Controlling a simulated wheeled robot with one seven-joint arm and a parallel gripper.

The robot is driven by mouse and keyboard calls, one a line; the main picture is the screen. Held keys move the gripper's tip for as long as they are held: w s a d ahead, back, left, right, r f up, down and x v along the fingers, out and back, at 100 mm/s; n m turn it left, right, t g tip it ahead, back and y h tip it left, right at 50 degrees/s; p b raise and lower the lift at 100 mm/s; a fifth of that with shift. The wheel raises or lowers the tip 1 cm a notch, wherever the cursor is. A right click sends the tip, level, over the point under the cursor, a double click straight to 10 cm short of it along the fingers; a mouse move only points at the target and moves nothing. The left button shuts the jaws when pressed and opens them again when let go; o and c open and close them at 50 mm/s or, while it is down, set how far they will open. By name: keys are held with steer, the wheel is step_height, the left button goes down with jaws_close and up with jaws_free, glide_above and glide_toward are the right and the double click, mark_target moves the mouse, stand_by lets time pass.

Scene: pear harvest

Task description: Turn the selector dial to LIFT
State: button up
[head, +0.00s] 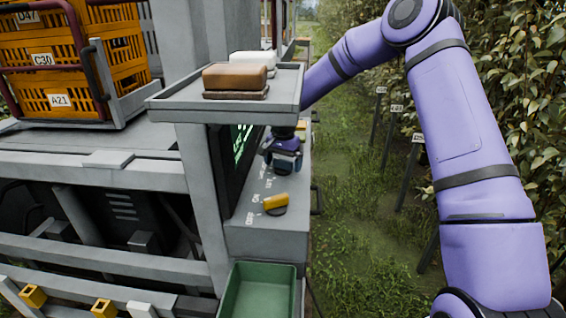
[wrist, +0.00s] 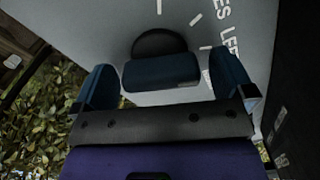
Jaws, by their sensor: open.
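My gripper (head: 284,162) is over the sloping grey control panel (head: 240,238), under the shelf. In the wrist view the gripper (wrist: 165,80) is open, its blue fingers on either side of a dark blue dial handle (wrist: 161,73) with a black round base. No firm grip shows. White tick marks and partly cut-off lettering surround this dial; its setting cannot be read. A yellow dial (head: 275,201) on a dark base sits nearer on the same panel, with small white labels beside it. In the head view my gripper hides the blue dial.
A grey shelf (head: 170,103) with a brown block (head: 235,77) and a white block (head: 252,58) overhangs the panel. A green bin (head: 259,292) sits below. Orange crates (head: 105,62) stand at left. Grass (head: 345,225) and leafy trees (head: 530,100) lie to the right.

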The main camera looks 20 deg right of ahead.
steer(key=c, duration=0.9)
steer(key=shift+n, duration=0.3)
steer(key=n, duration=0.3)
steer(key=shift+n, duration=0.4)
steer(key=n, duration=0.3)
steer(key=shift+n, duration=0.3)
steer(key=n, duration=0.3)
steer(key=shift+n, duration=2.4)
